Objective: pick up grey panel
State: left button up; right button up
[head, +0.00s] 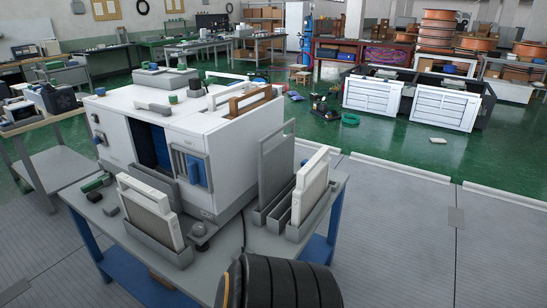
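The grey panel (276,165) is a flat, dull grey plate. It stands upright in a slotted grey holder (268,215) on the right part of the table, beside the big white box (205,135). A white panel (313,180) with a handle opening at its top stands just right of it in another grey holder (298,228), overlapping its lower right edge. Neither of my grippers is in view.
Another white-framed panel (150,203) stands in a holder at the table's left front. Small green and dark parts lie on the table's left. A black ribbed shape covers the table's front edge at the bottom.

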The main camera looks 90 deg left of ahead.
aim_at(276, 165)
jog(key=i+j+u, duration=0.1)
jog(key=i+u, duration=0.15)
jog(key=u, duration=0.15)
jog(key=i+u, duration=0.25)
jog(key=u, duration=0.2)
jog(key=i+l+u, duration=0.1)
jog(key=i+u, duration=0.15)
jog(key=u, duration=0.15)
jog(key=i+l+u, duration=0.1)
jog(key=u, duration=0.35)
jog(key=i+l, duration=0.05)
jog(key=i, duration=0.05)
